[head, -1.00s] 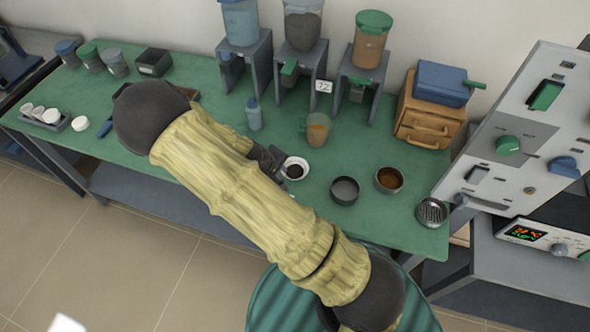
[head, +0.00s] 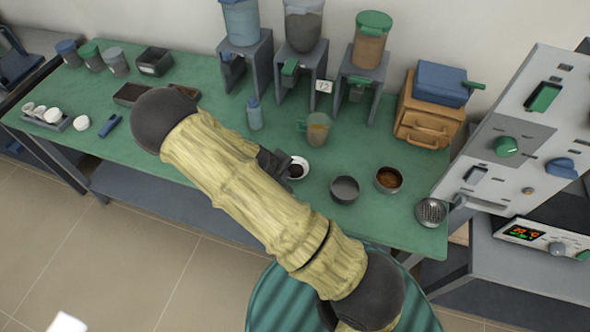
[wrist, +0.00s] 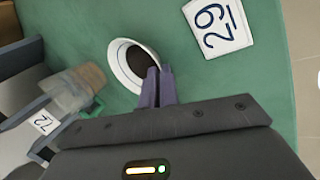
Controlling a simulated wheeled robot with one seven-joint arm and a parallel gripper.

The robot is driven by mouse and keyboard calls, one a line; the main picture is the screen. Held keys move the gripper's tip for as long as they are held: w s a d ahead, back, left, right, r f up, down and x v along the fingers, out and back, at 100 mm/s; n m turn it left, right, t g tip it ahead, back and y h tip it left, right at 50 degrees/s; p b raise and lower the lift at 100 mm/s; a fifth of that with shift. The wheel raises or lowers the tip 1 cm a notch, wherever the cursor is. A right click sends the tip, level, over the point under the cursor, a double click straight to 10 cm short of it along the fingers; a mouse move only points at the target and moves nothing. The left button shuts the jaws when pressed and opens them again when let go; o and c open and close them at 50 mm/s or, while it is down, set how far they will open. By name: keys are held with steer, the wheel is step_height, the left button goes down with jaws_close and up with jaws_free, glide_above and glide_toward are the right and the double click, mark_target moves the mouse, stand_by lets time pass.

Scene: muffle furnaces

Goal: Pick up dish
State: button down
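The white dish (head: 305,163), with dark material inside, is at the middle of the green bench, partly hidden behind my gripper (head: 272,163). In the wrist view the dish (wrist: 114,67) is just beyond the fingertips, and it looks tilted. My gripper (wrist: 156,78) has its two fingers close together over the near right edge of the dish, and looks shut on its rim. I cannot tell whether the dish is clear of the bench top.
A card marked 29 (wrist: 217,27) lies right of the dish in the wrist view. A jug (head: 317,130) stands behind it. A dark bowl (head: 345,189), a brown-filled bowl (head: 389,179) and a perforated cup (head: 431,212) stand to the right. Hoppers on stands line the back.

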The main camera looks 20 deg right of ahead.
stand_by(0.4)
step_height(320, 180, up, 10)
steer(key=b, duration=0.1)
stand_by(0.5)
steer(key=shift+f, duration=0.1)
stand_by(0.6)
steer(key=shift+f+b, duration=2.25)
steer(key=shift+f, duration=1.1)
steer(key=shift+f, duration=0.1)
